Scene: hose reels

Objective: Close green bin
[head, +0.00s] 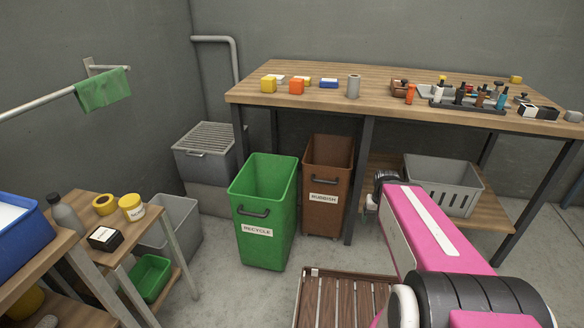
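The green bin (264,216) stands on the floor left of centre, at the front left end of the workbench. It has a white RECYCLE label and a dark handle on its front. Its top is open and I look down into its inside; no lid shows. My pink arm reaches in from the lower right. My gripper (371,204) is a small grey shape at the arm's far end, right of the green bin and apart from it. The arm hides most of it, so its fingers cannot be made out.
A brown RUBBISH bin (326,199) stands right of the green bin, near a bench leg. The workbench (320,102) carries blocks, bottles and a tray. A slatted wooden platform (335,302) lies in front. Shelves (160,215) stand at left. Bare floor shows around the green bin's front.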

